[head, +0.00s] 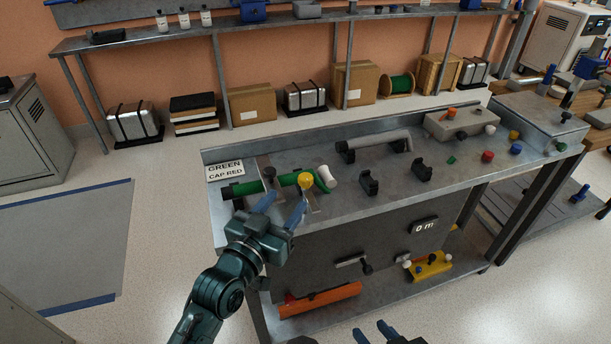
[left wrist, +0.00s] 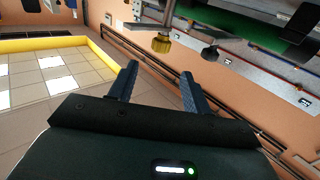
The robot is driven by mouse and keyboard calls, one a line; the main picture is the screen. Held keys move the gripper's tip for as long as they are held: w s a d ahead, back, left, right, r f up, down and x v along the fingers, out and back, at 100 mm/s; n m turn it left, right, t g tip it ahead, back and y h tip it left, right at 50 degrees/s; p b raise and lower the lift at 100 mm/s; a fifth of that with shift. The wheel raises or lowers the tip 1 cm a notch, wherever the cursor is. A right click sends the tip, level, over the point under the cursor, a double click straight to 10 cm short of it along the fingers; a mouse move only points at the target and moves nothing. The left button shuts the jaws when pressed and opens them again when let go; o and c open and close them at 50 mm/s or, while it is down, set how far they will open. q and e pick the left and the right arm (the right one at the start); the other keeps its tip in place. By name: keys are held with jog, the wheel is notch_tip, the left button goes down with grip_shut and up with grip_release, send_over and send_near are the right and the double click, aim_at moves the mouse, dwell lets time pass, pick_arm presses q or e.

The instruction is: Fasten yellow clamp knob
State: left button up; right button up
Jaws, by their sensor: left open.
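The yellow clamp knob (head: 305,180) sits on a metal clamp over the green tube (head: 283,181) on the grey bench. In the left wrist view the yellow knob (left wrist: 161,44) hangs from its metal stem, ahead of the fingertips and apart from them. My left gripper (head: 283,205) is open and empty, just in front of the knob at the bench's front edge. Its two blue fingers also show in the left wrist view (left wrist: 158,78). My right gripper (head: 375,334) shows only its parted fingertips at the bottom edge, with nothing between them.
A white-ended cap (head: 328,175) is at the tube's right end. Black cradles (head: 368,183), a grey cylinder (head: 378,144) and several coloured knobs lie further right. An orange part (head: 320,299) lies on the lower shelf.

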aim_at(306, 176)
pick_arm(q)
jog(key=x, duration=1)
pick_arm(e)
jog(key=shift+f, duration=0.15)
